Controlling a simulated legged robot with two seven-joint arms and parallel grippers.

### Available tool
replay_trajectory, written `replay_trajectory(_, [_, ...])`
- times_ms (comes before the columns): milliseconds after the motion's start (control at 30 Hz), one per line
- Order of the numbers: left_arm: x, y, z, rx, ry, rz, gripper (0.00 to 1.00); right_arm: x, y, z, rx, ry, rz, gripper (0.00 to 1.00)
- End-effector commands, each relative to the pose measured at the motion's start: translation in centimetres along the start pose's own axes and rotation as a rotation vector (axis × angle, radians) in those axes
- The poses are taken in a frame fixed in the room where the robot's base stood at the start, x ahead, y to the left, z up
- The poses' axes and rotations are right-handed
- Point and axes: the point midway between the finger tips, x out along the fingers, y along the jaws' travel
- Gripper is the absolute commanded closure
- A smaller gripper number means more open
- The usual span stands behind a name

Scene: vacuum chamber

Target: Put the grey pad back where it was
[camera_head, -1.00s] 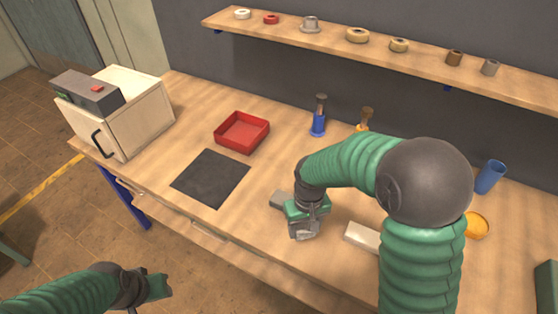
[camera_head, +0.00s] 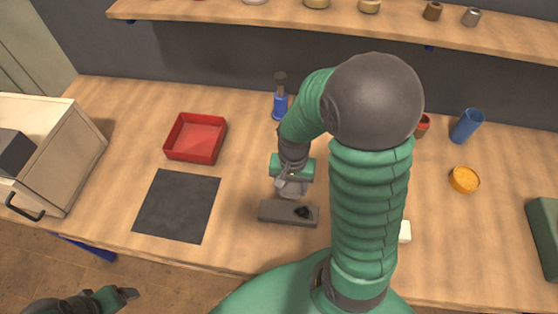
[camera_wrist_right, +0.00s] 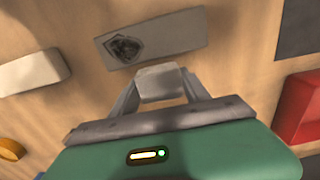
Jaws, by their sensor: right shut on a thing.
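A small light grey pad (camera_wrist_right: 160,84) is between the fingers of my right gripper (camera_head: 291,190), which is shut on it; it also shows in the head view (camera_head: 293,188). A flat darker grey slab (camera_head: 272,211) lies on the bench just in front of the gripper. The slab bears a dark, irregular patch (camera_head: 304,212) and also shows in the wrist view (camera_wrist_right: 180,35). The pad looks apart from the patch. My left gripper (camera_head: 126,295) is at the lower left, off the bench; its jaw opening is unclear.
A black mat (camera_head: 178,205) and a red tray (camera_head: 195,137) lie left of the slab. A blue-based upright object (camera_head: 281,100) stands behind the gripper. A white block (camera_head: 404,232) is partly hidden by my right arm. A blue cup (camera_head: 466,126) and an orange dish (camera_head: 464,180) stand at right.

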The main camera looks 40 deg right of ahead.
Motion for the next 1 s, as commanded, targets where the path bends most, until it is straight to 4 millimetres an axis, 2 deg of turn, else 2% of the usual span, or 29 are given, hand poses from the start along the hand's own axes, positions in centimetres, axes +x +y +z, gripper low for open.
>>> replay_trajectory(100, [-0.1,0.0,-0.1,0.000,0.000,0.000,0.22,0.4,-1.5,-3.5,-0.001,0.000,0.001,0.84])
replay_trajectory(300, [-0.4,0.0,-0.1,0.000,0.001,0.000,0.22,0.8,-3.9,-8.9,-0.003,0.001,-0.001,0.84])
replay_trajectory(533, [-0.6,0.0,-0.1,0.000,0.000,0.000,0.22,1.2,-5.4,-12.2,-0.004,0.001,-0.001,0.84])
replay_trajectory(600, [-0.4,0.0,-0.1,0.000,0.000,0.000,0.22,2.9,-5.3,-11.9,-0.006,-0.005,0.002,0.84])
replay_trajectory(700, [-0.4,0.0,-0.1,0.000,0.000,0.000,0.22,4.4,-5.3,-11.9,-0.005,-0.002,0.000,0.84])
replay_trajectory(1000, [-0.3,0.0,-0.1,0.000,0.000,0.000,0.22,4.8,-5.3,-11.9,-0.005,0.000,-0.002,0.84])
